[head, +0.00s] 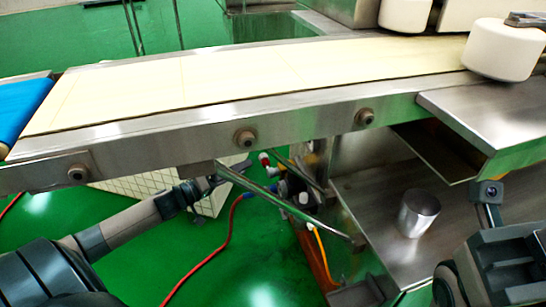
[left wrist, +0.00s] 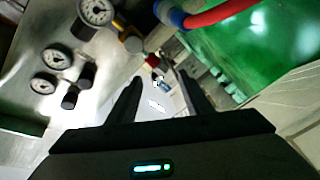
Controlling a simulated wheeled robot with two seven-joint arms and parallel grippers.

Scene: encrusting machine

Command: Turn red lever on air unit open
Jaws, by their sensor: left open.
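The air unit stands under the conveyor, partly hidden behind its frame bars. A small red part, likely the red lever (head: 264,157), shows at its upper left in the head view. In the left wrist view a small red part (left wrist: 153,60) appears just beyond and between the fingertips. My left gripper (head: 213,181) reaches in from the left under the conveyor. Its two fingers are apart and empty in the left wrist view (left wrist: 160,77), with a gap before the red part. My right arm is at the lower right; its fingers cannot be made out.
The conveyor (head: 200,127) crosses above my left gripper. Slanted metal bars (head: 262,190) stand close to its right. A red hose (left wrist: 220,10) with a blue fitting (left wrist: 172,14) and round gauges (left wrist: 95,11) are near. A metal cup (head: 418,213) stands on the right shelf.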

